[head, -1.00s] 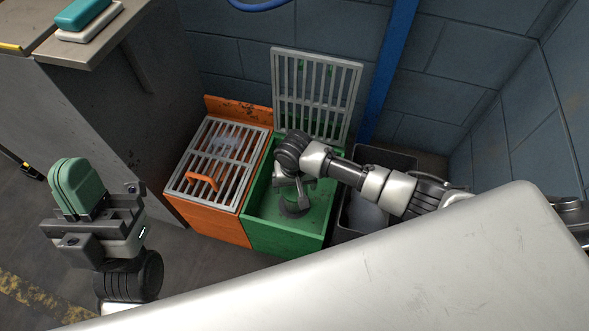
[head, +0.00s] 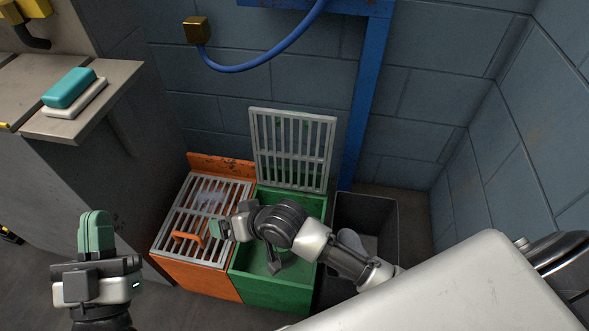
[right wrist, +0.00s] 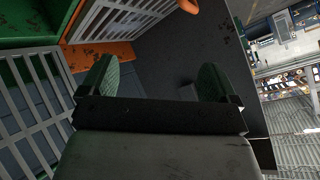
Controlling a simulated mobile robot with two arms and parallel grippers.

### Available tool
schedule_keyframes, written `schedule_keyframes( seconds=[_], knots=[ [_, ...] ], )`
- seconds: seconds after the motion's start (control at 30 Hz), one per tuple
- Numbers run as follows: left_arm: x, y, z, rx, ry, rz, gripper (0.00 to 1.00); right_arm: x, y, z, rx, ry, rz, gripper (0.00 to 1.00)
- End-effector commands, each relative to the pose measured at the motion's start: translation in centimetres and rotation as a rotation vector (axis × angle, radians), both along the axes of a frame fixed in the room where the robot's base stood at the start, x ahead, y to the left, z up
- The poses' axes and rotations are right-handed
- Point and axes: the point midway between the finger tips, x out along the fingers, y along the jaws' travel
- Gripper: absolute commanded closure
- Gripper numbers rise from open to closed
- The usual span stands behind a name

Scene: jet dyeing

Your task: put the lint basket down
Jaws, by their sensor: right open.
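A grey, rounded object, perhaps the lint basket (head: 278,262), is inside the green bin (head: 285,296). My right arm partly covers it, so I cannot make out its full shape. My right gripper (head: 221,229) is above the right edge of the orange bin's grate, beside the green bin. In the right wrist view its two green-padded fingers (right wrist: 158,82) stand wide apart, with nothing held between them. My left gripper (head: 97,232) is at the lower left, away from the bins. Its green pads overlap in the view, and no held object shows.
The orange bin (head: 192,277) has a closed grate with an orange handle (head: 188,240). The green bin's grate (head: 292,150) stands raised against the wall. A dark bin (head: 378,215) is at right. A bench (head: 60,123) holds a teal-and-white block (head: 72,92).

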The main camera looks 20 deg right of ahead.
Motion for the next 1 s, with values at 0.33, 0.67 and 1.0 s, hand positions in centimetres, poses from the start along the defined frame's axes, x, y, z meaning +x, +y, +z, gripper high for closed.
schedule_keyframes(
  seconds=[0.33, 0.67, 1.0],
  knots=[
    [0.0, 0.0, 0.0, 0.0, -0.001, 0.0, 1.0, -6.5, -9.2, 22.1, 0.032, -1.135, -0.277, 0.09],
    [0.0, 0.0, 0.0, -0.001, -0.002, 0.0, 1.0, -9.1, -11.5, 25.7, -0.049, -1.328, -0.346, 0.09],
    [0.0, 0.0, 0.0, -0.001, -0.002, 0.0, 1.0, -9.1, -11.4, 25.7, -0.045, -1.324, -0.345, 0.09]
  ],
)
